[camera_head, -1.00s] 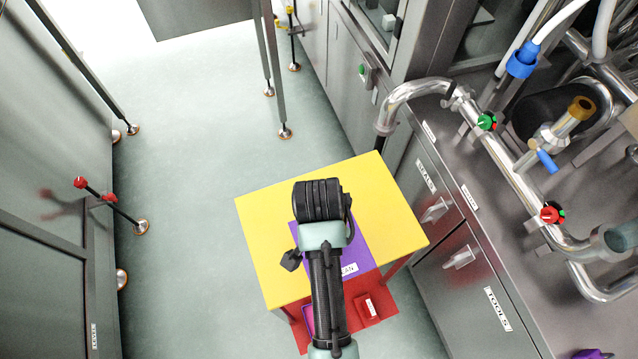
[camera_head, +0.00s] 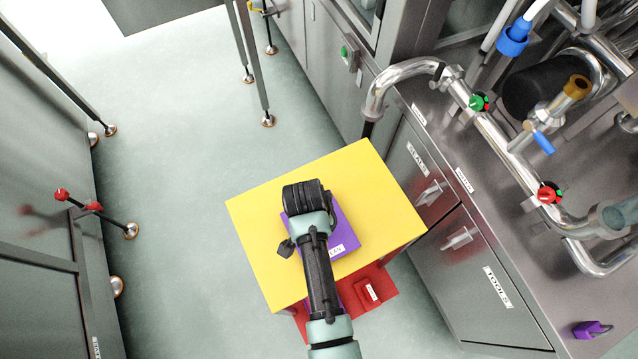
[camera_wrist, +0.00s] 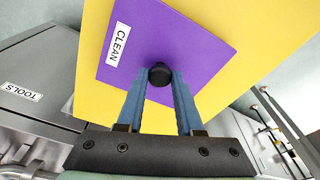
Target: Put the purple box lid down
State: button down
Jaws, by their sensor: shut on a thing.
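The purple box lid (camera_head: 343,236) is a flat square plate with a "CLEAN" label; it shows over the yellow table top (camera_head: 260,240) in the head view. In the wrist view the lid (camera_wrist: 185,40) has a black round knob (camera_wrist: 160,74) at its middle. My gripper (camera_wrist: 160,82) is shut on this knob, one blue finger on each side. The lid looks flat and close to the yellow top, but I cannot tell whether it touches. My arm hides part of the lid in the head view.
Under the yellow top is a red lower shelf with a small red box (camera_head: 368,291) and a purple thing partly hidden by my arm. The steel cabinet with drawers (camera_head: 450,215) and pipes stands close at the right. The floor (camera_head: 180,200) at the left is clear.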

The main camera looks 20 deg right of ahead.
jog(key=shift+f, duration=0.45)
jog(key=shift+f, duration=0.1)
jog(key=c, duration=0.6)
grip_release()
jog(key=shift+o, duration=0.2)
